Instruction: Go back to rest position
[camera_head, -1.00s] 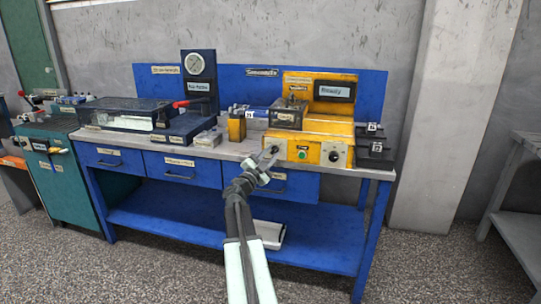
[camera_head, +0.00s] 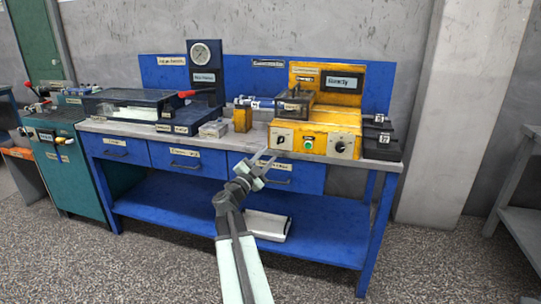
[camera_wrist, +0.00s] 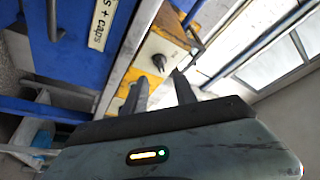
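My gripper (camera_head: 268,156) is in front of the bench's front edge, just below and left of the yellow machine (camera_head: 318,127). Its two fingers are apart with nothing between them. The wrist view also shows the gripper (camera_wrist: 160,82) with its fingers spread. A dark knob (camera_wrist: 159,62) on a pale plate lies beyond the fingertips there, apart from them. In the head view, the machine's front has a left knob (camera_head: 281,141), a green button (camera_head: 308,143) and a right dial (camera_head: 342,147). My arm reaches up from the bottom of the picture.
The blue bench (camera_head: 357,220) has drawers (camera_head: 188,162) under its top and a low shelf holding a white object (camera_head: 268,226). A gauge panel (camera_head: 205,62) stands at the back. A teal cabinet (camera_head: 68,180) is at the left, a grey table (camera_head: 515,225) at the right.

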